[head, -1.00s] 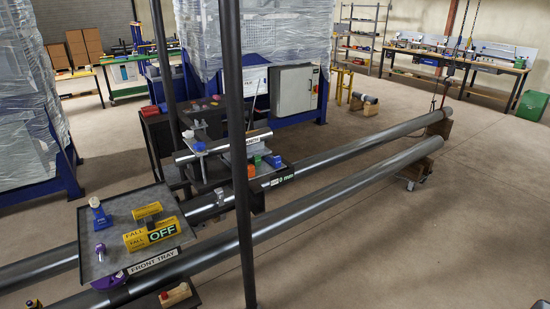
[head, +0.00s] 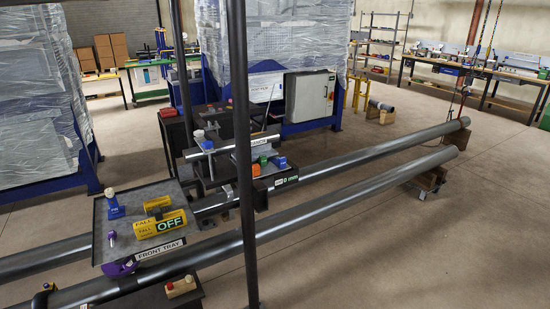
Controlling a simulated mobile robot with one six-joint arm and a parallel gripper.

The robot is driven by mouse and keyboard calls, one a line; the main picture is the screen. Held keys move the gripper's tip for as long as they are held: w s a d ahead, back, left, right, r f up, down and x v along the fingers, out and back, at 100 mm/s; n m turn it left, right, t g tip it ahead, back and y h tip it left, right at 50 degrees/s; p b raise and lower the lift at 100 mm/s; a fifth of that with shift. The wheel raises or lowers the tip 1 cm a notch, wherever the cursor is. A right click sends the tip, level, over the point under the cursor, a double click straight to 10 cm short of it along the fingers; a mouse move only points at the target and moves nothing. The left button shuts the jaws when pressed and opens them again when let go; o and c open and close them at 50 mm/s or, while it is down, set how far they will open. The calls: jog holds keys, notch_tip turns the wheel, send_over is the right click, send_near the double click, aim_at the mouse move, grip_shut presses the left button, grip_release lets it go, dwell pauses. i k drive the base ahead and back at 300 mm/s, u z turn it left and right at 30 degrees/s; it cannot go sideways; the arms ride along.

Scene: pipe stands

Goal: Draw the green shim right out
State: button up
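A small green block (head: 263,160), which may be the green shim, shows at the work station in the middle of the head view. It sits among an orange piece (head: 256,170) and a blue piece (head: 280,162), near the long grey pipe (head: 350,156). A green-and-white label (head: 286,181) reading about 3 mm is just below them. The block is too small to tell what it is wedged against. My gripper is not in view.
A second long pipe (head: 330,214) runs in front. A dark upright post (head: 241,120) stands near the station. Open floor (head: 420,240) lies to the right.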

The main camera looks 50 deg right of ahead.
aim_at(262, 162)
jog(key=u, duration=0.15)
jog(key=i, duration=0.95)
jog(key=z, duration=0.15)
